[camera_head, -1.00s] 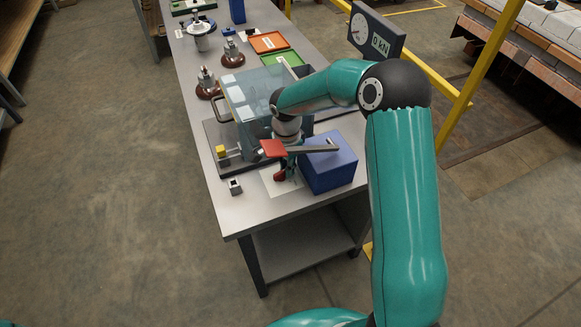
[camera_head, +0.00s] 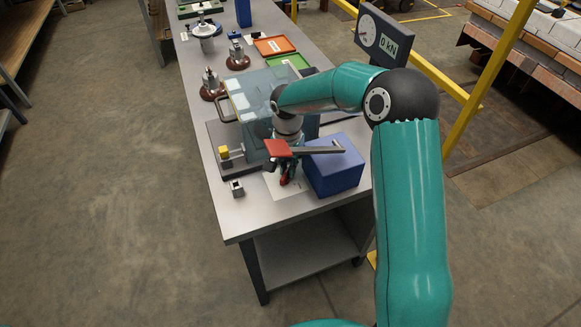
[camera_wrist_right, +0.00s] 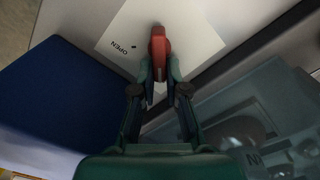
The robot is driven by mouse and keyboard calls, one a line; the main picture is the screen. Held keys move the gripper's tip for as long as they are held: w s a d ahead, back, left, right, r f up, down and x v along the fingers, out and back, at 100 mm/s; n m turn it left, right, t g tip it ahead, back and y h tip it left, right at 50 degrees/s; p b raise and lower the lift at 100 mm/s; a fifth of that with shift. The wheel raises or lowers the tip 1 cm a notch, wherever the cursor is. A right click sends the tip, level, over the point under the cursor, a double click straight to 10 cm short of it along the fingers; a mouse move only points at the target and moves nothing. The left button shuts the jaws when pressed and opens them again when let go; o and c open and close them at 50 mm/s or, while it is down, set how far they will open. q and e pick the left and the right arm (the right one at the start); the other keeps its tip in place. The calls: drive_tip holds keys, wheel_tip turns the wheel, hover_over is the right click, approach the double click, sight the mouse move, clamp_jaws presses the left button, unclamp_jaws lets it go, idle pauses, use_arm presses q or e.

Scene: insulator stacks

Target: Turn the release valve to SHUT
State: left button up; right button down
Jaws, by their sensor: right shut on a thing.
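The release valve's red handle (camera_wrist_right: 158,46) is between the fingers of my right gripper (camera_wrist_right: 160,84) in the right wrist view. The gripper is shut on it. The handle stands over a white card (camera_wrist_right: 110,38) printed with OPEN beside it; no SHUT mark is readable. In the head view the red handle (camera_head: 286,179) shows below my right gripper (camera_head: 284,166), just left of the blue box (camera_head: 338,172). My wrist and a grey lever with a red end (camera_head: 276,149) partly cover this spot. My left gripper is not in view.
A clear-walled enclosure (camera_head: 262,88) stands just behind my right gripper. A small metal block (camera_head: 236,188) is at the bench's left edge. A gauge reading 0 kN (camera_head: 381,38) stands behind my arm. Brown-based insulator parts (camera_head: 212,86) stand farther back.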

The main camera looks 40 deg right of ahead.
drive_tip(key=shift+s+a+f, duration=0.15)
drive_tip(key=shift+s+a, duration=0.05)
drive_tip(key=shift+a, duration=0.05)
drive_tip(key=c, duration=1.2)
unclamp_jaws()
drive_tip(key=shift+d, duration=0.1)
drive_tip(key=shift+w, duration=0.1)
drive_tip(key=shift+r, duration=0.2)
